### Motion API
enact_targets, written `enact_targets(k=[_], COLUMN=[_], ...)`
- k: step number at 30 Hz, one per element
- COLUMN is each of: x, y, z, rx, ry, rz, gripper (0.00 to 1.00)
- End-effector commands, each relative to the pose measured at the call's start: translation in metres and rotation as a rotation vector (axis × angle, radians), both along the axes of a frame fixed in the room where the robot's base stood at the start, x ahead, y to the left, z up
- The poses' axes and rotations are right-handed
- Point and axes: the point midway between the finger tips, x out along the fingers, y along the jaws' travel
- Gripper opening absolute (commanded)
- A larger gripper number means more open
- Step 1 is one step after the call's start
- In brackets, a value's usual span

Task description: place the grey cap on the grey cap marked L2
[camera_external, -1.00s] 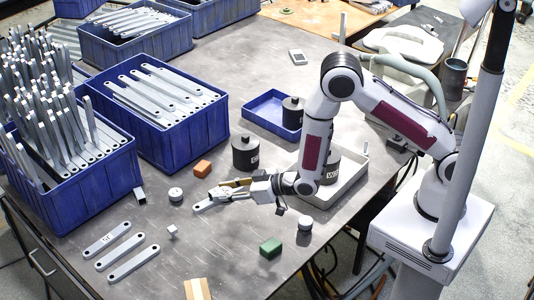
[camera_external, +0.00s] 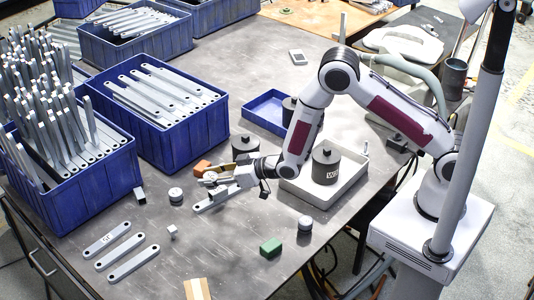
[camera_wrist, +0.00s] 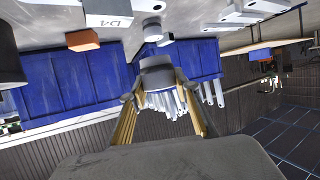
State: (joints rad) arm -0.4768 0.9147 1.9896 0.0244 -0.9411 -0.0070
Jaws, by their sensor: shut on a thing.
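My gripper (camera_external: 209,178) is shut on a small grey cap (camera_wrist: 157,72), which sits between the fingertips in the wrist view. In the external view the gripper is above the table, just behind a flat light-grey piece (camera_external: 216,201) lying there. Another round grey cap (camera_external: 305,222) stands at the right. No mark is readable on either.
An orange block (camera_external: 202,168) is close behind the gripper. A black weight (camera_external: 245,151) and a pale tray (camera_external: 323,196) with another weight are to the right. Blue bins (camera_external: 168,146) of brackets stand behind and left. A green block (camera_external: 271,247) lies in front.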

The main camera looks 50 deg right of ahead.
Motion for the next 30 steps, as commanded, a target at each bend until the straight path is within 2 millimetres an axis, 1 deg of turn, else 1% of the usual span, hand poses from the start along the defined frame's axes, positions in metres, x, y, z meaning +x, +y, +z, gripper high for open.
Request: enact_targets(k=[1,3,12,21,30], x=[0.011,0.023,0.065,0.095,0.116], y=[0.003,0.008,0.026,0.038,0.049], z=[0.004,0.007,0.021,0.032,0.042], rx=[0.002,0.003,0.000,-0.001,-0.001], ry=[-0.003,-0.004,-0.003,-0.003,-0.002], rz=[0.014,0.039,0.145,0.236,0.309], gripper=[0.07,0.07,0.07,0.07,0.07])
